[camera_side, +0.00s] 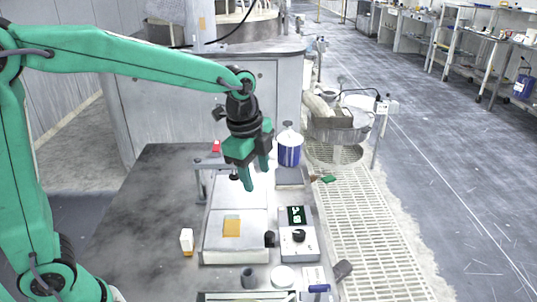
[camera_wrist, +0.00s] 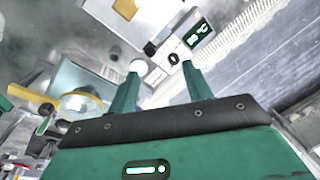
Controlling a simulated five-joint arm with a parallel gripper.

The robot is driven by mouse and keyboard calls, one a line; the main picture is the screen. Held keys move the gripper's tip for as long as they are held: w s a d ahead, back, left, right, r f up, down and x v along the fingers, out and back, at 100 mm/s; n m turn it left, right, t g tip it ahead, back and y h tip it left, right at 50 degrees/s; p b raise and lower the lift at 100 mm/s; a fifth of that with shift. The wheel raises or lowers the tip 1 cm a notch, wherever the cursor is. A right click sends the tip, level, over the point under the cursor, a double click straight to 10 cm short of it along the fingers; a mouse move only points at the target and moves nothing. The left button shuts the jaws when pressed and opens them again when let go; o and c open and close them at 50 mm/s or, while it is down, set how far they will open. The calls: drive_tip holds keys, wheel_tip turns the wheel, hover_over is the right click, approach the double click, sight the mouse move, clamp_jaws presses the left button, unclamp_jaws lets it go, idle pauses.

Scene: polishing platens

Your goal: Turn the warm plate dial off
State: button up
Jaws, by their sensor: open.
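The warm plate (camera_side: 235,250) is a pale, flat metal slab on the bench, with an orange square on top. It shows in part at the top of the wrist view (camera_wrist: 100,14). At its right is a pale control box with a lit green display (camera_side: 296,214) and a black round dial (camera_side: 298,236). In the wrist view, the dial (camera_wrist: 173,59) lies just beyond and between my fingertips, with the display (camera_wrist: 197,32) above it. Its pointer setting is too small to tell. My gripper (camera_side: 257,178) is open and empty, above the bench and apart from the dial.
A smaller black knob (camera_side: 269,239) stands left of the dial. A white bottle (camera_side: 187,241) stands left; a blue-and-white tin (camera_side: 289,150) stands behind.

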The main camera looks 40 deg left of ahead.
sight(299, 233)
drive_tip(key=w+d+f+m, duration=0.2)
drive_tip(key=f, duration=0.1)
drive_tip(key=w+d+f+m+g, duration=0.1)
drive_tip(key=w+d+f+m, duration=0.1)
drive_tip(key=d+f+m, duration=0.1)
drive_tip(key=w+d+f+m+g, duration=0.1)
drive_tip(key=w+d+f+m, duration=0.1)
drive_tip(key=w+f+m, duration=0.1)
drive_tip(key=shift+d+f, duration=0.3)
drive_tip(key=shift+f, duration=0.2)
drive_tip(key=shift+f, duration=3.9)
drive_tip(key=c, duration=1)
